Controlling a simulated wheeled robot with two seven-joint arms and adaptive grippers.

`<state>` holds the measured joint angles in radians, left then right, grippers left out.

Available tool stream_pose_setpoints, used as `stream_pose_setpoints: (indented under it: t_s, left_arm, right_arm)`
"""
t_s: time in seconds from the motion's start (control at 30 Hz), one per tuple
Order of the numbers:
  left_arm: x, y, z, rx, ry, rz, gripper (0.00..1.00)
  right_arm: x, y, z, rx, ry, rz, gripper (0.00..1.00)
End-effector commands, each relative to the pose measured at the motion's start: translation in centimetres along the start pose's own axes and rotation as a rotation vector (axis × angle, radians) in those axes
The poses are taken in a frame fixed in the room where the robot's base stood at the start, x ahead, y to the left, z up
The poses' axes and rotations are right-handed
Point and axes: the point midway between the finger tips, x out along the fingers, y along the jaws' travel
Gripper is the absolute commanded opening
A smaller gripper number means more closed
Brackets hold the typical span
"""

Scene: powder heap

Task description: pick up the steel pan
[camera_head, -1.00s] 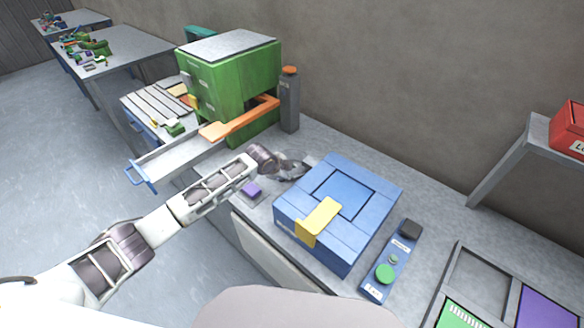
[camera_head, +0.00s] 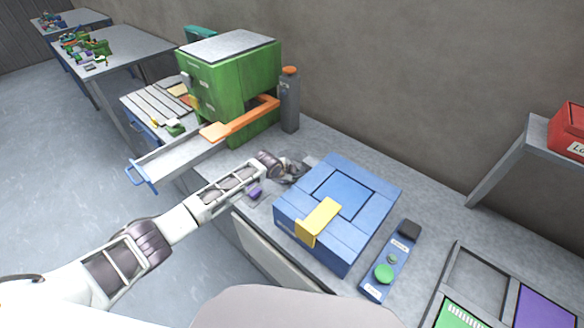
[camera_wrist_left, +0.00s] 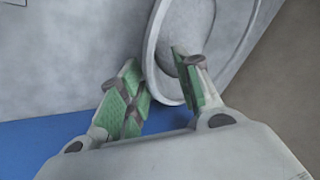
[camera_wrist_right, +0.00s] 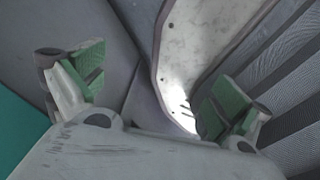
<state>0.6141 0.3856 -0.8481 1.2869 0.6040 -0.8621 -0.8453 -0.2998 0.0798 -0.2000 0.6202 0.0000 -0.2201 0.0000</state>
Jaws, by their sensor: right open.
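The steel pan (camera_wrist_left: 205,35) shows in the left wrist view as a round, pale grey dish with a raised rim, at the upper middle, cut off by the top edge. My left gripper (camera_wrist_left: 155,82) is open there, with the near part of the pan's rim between its green-padded fingers; I cannot tell whether they touch it. In the head view my left gripper (camera_head: 291,170) is low over the bench beside the blue box, and it mostly hides the pan. My right gripper (camera_wrist_right: 160,85) is open and empty in its wrist view; it is outside the head view.
The blue box (camera_head: 368,225) with a yellow latch stands right of my left gripper. A green cabinet (camera_head: 225,90) with an orange bar and a grey post (camera_head: 289,105) stand behind. A small purple block (camera_head: 254,193) lies near my left wrist. A button panel (camera_head: 392,260) lies at right.

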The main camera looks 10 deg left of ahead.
Motion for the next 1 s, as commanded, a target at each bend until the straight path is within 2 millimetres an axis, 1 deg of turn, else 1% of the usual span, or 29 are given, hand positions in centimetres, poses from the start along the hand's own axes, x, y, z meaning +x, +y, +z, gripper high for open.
stream_pose_setpoints:
  t_s: [0.4,0.67,1.0]
  left_arm:
    - [-0.01,0.00,-0.01,0.000,0.000,0.000,0.34]
    - [-0.01,0.01,0.00,0.000,0.000,0.000,0.00]
    - [-0.05,-0.09,-0.06,0.001,0.001,-0.002,0.00]
  right_arm:
    - [0.00,0.00,0.03,0.000,0.000,0.000,1.00]
    - [0.00,0.00,0.03,0.000,0.000,0.000,1.00]
    - [0.00,0.00,0.04,0.000,0.000,0.000,1.00]
